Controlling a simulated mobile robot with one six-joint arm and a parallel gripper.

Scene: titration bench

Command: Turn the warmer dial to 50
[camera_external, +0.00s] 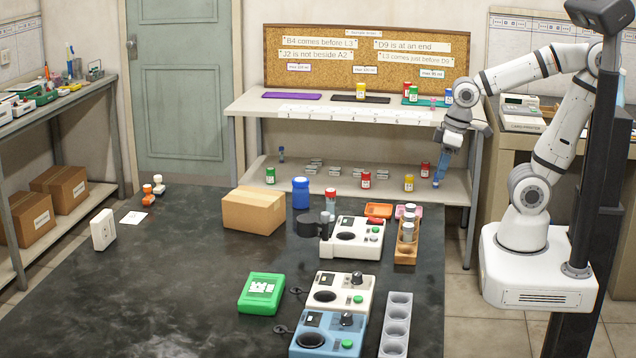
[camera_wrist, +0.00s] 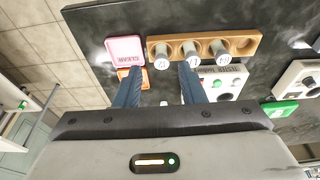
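Two devices with a black dial stand at the front of the dark bench: a white one (camera_external: 327,302) with its dial (camera_external: 357,278), and a blue one (camera_external: 312,341) with its dial (camera_external: 346,319). Each also has a round dark well, a small display and a green button. Their labels and dial settings are too small to read, so I cannot tell which is the warmer. My gripper (camera_external: 440,172) hangs beyond the bench's right back corner, pointing down, away from both dials. In the wrist view my gripper (camera_wrist: 161,70) has its blue fingers apart with nothing held between them.
A wooden rack (camera_external: 405,255) with vials stands at the bench's right edge, beside another white device (camera_external: 345,251). A grey rack (camera_external: 396,325) stands right of the dial devices. A green device (camera_external: 262,293) and a cardboard box (camera_external: 254,210) are farther left. The bench's left part is mostly clear.

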